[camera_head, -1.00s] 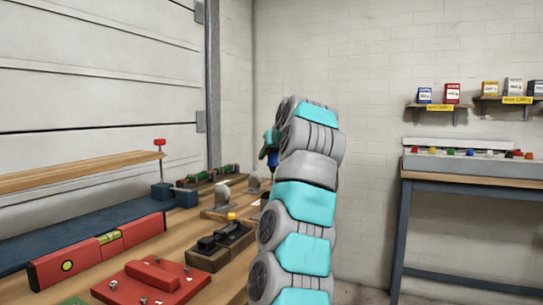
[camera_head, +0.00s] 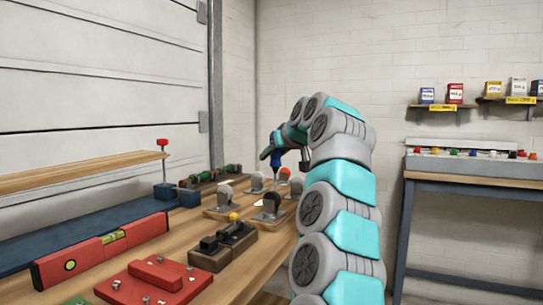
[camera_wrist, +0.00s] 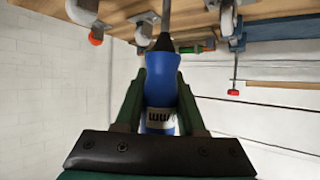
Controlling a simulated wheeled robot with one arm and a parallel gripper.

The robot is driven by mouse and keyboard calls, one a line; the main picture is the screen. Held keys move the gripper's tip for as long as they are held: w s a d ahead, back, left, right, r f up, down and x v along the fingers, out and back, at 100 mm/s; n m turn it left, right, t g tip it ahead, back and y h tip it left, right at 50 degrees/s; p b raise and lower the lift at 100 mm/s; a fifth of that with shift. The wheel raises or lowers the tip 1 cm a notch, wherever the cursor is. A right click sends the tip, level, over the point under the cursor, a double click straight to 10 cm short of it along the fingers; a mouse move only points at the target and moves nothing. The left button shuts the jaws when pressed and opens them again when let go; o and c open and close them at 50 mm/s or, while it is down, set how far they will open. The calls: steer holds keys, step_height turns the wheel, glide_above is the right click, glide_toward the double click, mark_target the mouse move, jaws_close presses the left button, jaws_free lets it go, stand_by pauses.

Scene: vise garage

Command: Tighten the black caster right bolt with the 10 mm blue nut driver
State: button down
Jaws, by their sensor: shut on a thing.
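The blue nut driver (camera_wrist: 162,80) is clamped between the two green fingers of my gripper (camera_wrist: 158,98) in the wrist view, its dark collar and metal shaft pointing away from the gripper. In the head view the blue handle (camera_head: 276,158) shows above the far part of the workbench, left of my arm. The black caster (camera_head: 270,202) stands on a wooden board on the bench, nearer than the driver. Its right bolt is too small to make out. The driver's tip and any contact with a bolt cannot be seen.
Other casters stand close by, one with an orange wheel (camera_head: 284,173) and a grey one (camera_head: 257,182). A dark block fixture (camera_head: 222,245), a red level (camera_head: 100,250) and a red plate (camera_head: 152,283) lie nearer on the bench. A second table (camera_head: 470,180) stands at right.

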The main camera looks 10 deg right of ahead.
steer(key=shift+f+b, duration=0.45)
steer(key=shift+b, duration=0.05)
stand_by(0.3)
steer(key=shift+s+r, duration=0.1)
